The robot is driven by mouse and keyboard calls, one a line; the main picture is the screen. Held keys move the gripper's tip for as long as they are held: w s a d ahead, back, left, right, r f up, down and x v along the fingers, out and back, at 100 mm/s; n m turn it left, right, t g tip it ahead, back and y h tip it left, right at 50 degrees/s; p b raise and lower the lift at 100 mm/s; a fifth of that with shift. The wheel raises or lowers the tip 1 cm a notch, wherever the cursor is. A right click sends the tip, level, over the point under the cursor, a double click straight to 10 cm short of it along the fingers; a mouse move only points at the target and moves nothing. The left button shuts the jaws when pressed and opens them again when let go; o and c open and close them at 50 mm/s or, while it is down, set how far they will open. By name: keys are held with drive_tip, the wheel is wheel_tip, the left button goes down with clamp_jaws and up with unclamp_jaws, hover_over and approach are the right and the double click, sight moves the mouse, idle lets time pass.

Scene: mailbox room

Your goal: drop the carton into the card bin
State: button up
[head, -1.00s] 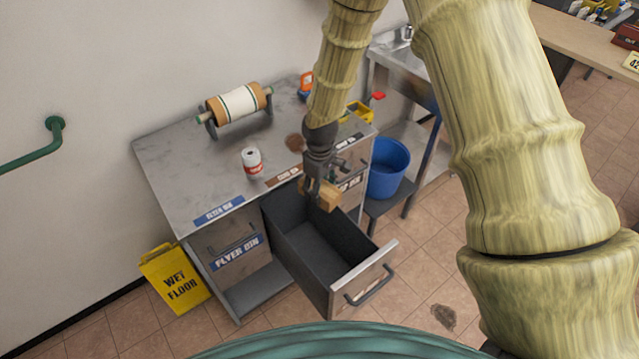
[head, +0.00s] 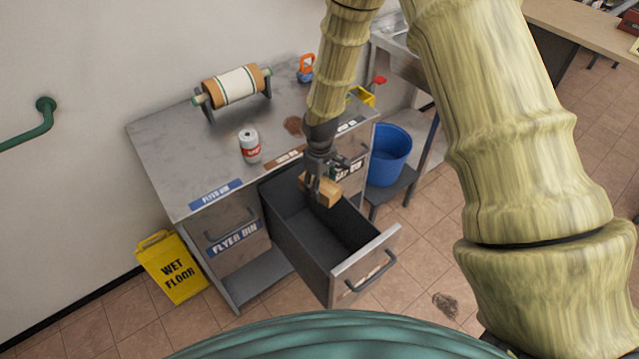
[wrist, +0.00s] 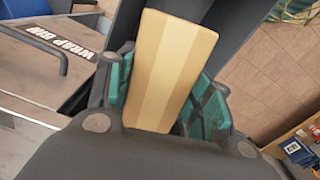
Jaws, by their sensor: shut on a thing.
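My gripper (head: 318,184) is shut on a small tan carton (head: 326,192) with a paler stripe. In the wrist view the carton (wrist: 165,70) sits between the green finger pads. In the head view the gripper points down and holds the carton over the back right part of an open dark drawer (head: 301,224). The drawer is pulled out from the middle of the counter, and its inside looks empty where I can see it. A brown label (head: 285,159) on the counter edge above it is partly hidden and too small to read.
A closed drawer labelled flyer bin (head: 233,239) is on the left. The wrap bin (wrist: 63,40) is closed on the other side. A can (head: 249,146) and a paper roll (head: 235,86) stand on the counter. A blue bucket (head: 389,157) and a yellow wet floor sign (head: 172,268) flank it.

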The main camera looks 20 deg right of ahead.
drive_tip(key=o, duration=1.1)
wheel_tip(320, 180, up, 12)
drive_tip(key=shift+f, duration=0.1)
